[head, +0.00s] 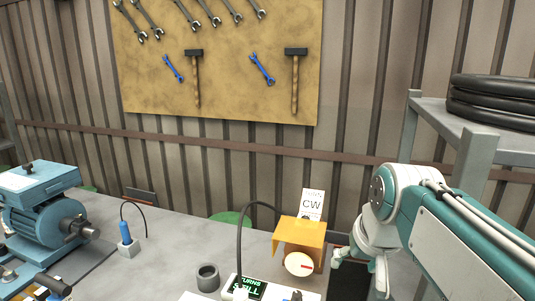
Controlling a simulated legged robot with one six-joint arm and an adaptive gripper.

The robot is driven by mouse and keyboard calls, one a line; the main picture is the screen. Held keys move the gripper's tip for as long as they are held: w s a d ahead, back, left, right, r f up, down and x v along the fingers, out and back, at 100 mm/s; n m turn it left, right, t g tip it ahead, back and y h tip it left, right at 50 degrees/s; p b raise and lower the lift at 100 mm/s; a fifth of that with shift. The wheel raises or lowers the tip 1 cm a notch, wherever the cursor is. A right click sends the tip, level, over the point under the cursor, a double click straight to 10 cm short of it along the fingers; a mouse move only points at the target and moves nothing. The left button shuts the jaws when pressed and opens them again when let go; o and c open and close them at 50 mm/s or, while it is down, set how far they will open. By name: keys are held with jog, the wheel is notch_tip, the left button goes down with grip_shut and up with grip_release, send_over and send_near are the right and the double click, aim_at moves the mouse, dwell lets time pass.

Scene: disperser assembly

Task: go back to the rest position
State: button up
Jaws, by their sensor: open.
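My gripper (360,274) hangs from the teal and white arm at the right, fingers pointing down. It is open, and I see nothing between its fingers. It is just right of an orange bracket (301,232) that carries a white card (312,203) reading "CW". A round white disc (299,263) with a small red mark sits at the bracket's front. I cannot tell whether the gripper touches the bracket.
A green display (249,289) reads "TURNS" and "STILL", partly cut off. A grey ring (208,277) stands beside it. A blue motor (45,215) is at left, near a blue cylinder on a holder (125,235). A shelf with black hoses (492,101) stands right. The table's middle is clear.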

jog(key=s+f+n, duration=0.1)
jog(key=s+f, duration=0.8)
jog(key=s, duration=0.3)
jog(key=shift+d+f+t+h, duration=0.3)
jog(key=shift+t+h, duration=0.1)
dwell(0.4)
